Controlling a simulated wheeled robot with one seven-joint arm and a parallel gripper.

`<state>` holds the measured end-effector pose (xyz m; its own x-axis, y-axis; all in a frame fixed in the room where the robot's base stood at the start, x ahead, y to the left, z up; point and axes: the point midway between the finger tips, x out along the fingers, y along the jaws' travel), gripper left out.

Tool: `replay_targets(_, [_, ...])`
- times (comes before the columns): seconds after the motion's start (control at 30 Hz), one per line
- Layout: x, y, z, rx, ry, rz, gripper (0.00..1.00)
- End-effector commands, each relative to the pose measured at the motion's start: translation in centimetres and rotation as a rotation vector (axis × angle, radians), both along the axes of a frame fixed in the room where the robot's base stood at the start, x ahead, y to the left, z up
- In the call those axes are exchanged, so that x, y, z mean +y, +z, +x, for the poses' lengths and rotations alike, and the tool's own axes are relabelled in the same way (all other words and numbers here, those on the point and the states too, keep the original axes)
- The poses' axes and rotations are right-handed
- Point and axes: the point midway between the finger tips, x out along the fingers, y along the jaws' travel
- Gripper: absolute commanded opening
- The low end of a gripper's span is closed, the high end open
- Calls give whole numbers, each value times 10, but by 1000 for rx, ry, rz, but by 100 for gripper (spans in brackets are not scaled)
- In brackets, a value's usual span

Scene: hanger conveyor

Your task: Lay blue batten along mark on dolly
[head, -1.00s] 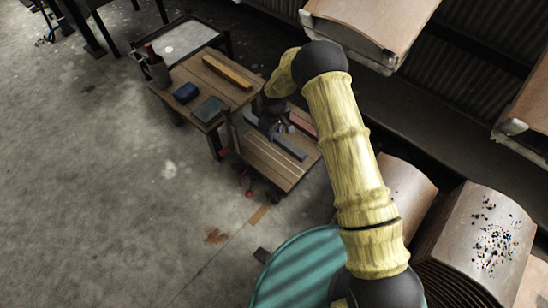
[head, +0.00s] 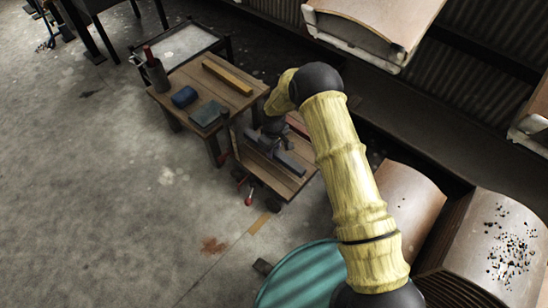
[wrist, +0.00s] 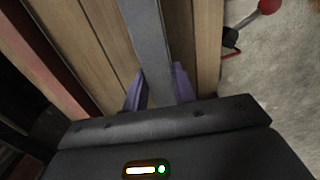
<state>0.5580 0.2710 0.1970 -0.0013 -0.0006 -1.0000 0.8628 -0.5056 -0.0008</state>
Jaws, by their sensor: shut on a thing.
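The blue batten, a grey-blue bar (head: 291,163), is over the plank top of the dolly (head: 262,172), roughly lined up with its planks. The batten runs nearly parallel to the planks (wrist: 206,45). I cannot tell whether it touches the deck. I cannot make out the mark for certain.
A wooden table (head: 225,92) beside the dolly holds a yellow batten (head: 227,75), a blue block (head: 184,97), a grey-teal box (head: 209,115) and a dark bottle (head: 156,70). A reddish strip (wrist: 30,40) lies along the dolly's far side. Open floor lies to the left.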

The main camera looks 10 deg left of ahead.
Motion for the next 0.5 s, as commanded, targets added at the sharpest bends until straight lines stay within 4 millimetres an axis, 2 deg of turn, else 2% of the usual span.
replay_targets(0.23, [-1,-2,1,-1,-2,1,0])
replay_targets(0.5, [-1,-36,1,-1,-2,0,0])
